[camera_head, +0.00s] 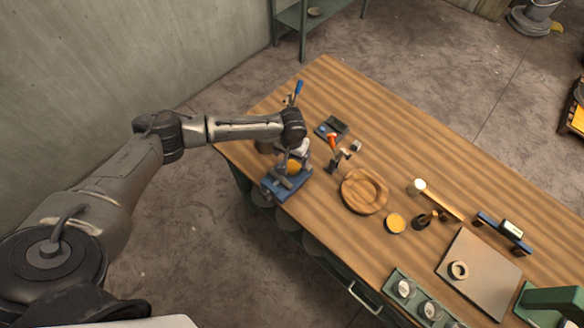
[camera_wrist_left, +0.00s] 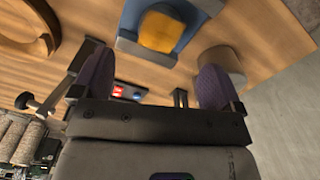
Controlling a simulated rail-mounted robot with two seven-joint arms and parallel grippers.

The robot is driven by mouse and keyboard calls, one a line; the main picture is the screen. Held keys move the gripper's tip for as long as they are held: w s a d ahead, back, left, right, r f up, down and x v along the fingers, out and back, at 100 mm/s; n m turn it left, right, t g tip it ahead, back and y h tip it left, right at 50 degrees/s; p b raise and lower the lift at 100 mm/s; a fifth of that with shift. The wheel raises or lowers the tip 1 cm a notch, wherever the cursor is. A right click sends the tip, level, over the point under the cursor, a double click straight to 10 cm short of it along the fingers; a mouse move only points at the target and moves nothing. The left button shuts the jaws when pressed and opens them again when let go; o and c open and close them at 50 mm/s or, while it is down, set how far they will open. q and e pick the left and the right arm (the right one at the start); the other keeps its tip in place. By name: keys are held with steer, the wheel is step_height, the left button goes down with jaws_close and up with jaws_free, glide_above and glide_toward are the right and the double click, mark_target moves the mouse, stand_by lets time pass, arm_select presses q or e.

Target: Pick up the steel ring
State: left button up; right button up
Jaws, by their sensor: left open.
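I cannot make out a clear steel ring. A small pale ring-shaped piece (camera_head: 458,270) lies on the flat board at the lower right, but its material is hard to tell. My left gripper (camera_head: 290,160) hangs over the left part of the table, close to the blue stand (camera_head: 287,185) with a yellow-orange piece, and far from the pale ring. In the left wrist view my left gripper (camera_wrist_left: 155,82) has its two purple-padded fingers wide apart with nothing held. The blue stand (camera_wrist_left: 190,14) and its yellow piece (camera_wrist_left: 160,32) show beyond the fingers. My right gripper is not in view.
A round wooden dish (camera_head: 350,199), a yellow disc (camera_head: 395,223), a mallet (camera_head: 440,200), and a dark tray (camera_head: 327,130) are on the table. The board (camera_head: 487,264) and a green rack (camera_head: 417,302) with jars are at lower right.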

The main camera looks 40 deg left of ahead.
mark_target(291, 169)
arm_select(q)
steer(key=shift+s+f, duration=0.1)
steer(key=shift+f, duration=4.15)
steer(key=shift+a, duration=0.1)
steer(key=c, duration=1.2)
steer(key=shift+r, duration=0.1)
